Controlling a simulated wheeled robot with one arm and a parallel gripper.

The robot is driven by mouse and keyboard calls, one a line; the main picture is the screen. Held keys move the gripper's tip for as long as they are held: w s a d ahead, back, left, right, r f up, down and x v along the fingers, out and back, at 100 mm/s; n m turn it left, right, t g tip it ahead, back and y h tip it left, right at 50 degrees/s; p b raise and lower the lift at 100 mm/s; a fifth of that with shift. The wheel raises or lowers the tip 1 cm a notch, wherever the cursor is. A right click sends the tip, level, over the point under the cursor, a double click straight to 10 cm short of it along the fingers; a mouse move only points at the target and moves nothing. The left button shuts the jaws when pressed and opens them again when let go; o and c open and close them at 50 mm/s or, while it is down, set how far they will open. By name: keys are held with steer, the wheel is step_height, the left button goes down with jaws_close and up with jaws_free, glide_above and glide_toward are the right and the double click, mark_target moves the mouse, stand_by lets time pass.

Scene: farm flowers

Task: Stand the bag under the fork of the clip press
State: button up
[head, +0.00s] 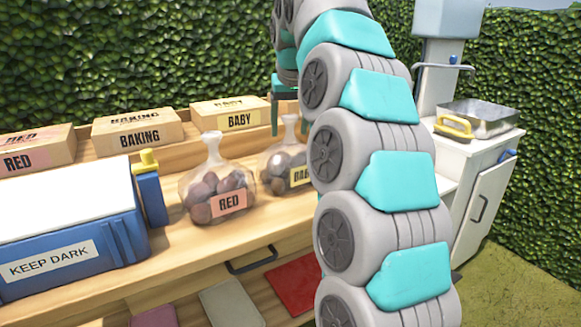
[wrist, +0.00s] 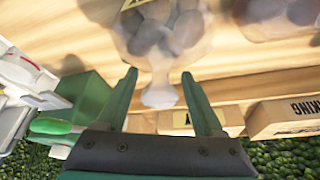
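A clear bag of small potatoes with a yellow label (head: 300,176), partly covered by my arm, stands on the wooden bench. Its narrow neck points up. My gripper (head: 287,122) is at this neck, pointing down. In the wrist view my gripper (wrist: 159,74) is open, one green finger on each side of the bag's pale neck (wrist: 159,94), with gaps visible. A second bag, labelled RED (head: 217,184), stands to its left. A green and white machine (wrist: 88,98) at the left of the wrist view may be the clip press; its fork cannot be made out.
A blue KEEP DARK box (head: 70,245) stands at the bench's front left. Boxes marked RED (head: 35,150), BAKING (head: 137,130) and BABY (head: 230,115) line the back. A white cabinet (head: 480,190) with a metal tray (head: 480,115) stands at the right. My arm hides the bench between.

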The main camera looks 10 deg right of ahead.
jaws_close()
stand_by(0.3)
stand_by(0.9)
